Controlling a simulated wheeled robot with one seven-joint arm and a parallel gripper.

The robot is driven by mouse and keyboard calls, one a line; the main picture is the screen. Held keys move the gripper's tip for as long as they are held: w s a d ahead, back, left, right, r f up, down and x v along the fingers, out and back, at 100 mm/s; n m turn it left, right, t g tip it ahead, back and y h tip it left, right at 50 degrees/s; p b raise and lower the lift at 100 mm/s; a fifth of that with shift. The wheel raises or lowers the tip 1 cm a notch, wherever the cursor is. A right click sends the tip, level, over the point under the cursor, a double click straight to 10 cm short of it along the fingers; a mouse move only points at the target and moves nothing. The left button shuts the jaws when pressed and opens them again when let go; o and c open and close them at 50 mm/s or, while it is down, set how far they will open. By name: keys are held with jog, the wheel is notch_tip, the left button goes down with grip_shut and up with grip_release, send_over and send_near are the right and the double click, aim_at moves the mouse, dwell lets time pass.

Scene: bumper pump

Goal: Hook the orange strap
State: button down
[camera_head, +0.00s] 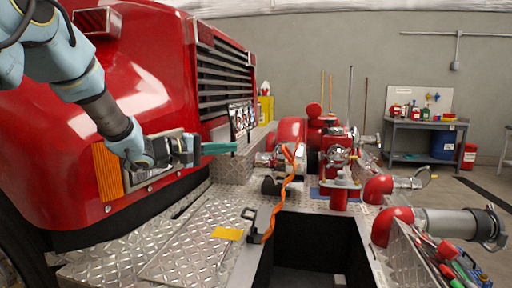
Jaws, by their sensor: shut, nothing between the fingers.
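The orange strap (278,205) hangs in a wavy line from the red and chrome pump fitting (291,158) down to the left rim of a dark open compartment (312,252). A dark buckle or hook piece (251,217) sits at its lower end by that rim; I cannot tell how it is fastened. My gripper (232,147) is left of the strap's upper end, in front of the truck's grille side, with its greenish fingers pointing right. It is shut and empty, apart from the strap.
The red truck body (150,60) fills the left. Diamond plate (190,240) with a yellow label (227,234) covers the bumper. Red pipe elbows (392,224) and a hose coupling (455,224) stand right of the compartment. A workbench (425,127) stands at the back right.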

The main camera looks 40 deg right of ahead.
jog(key=s+p+x, duration=0.2)
jog(key=x, duration=1)
jog(key=shift+s+p, duration=0.35)
jog(key=shift+s, duration=0.05)
jog(key=shift+d, duration=0.1)
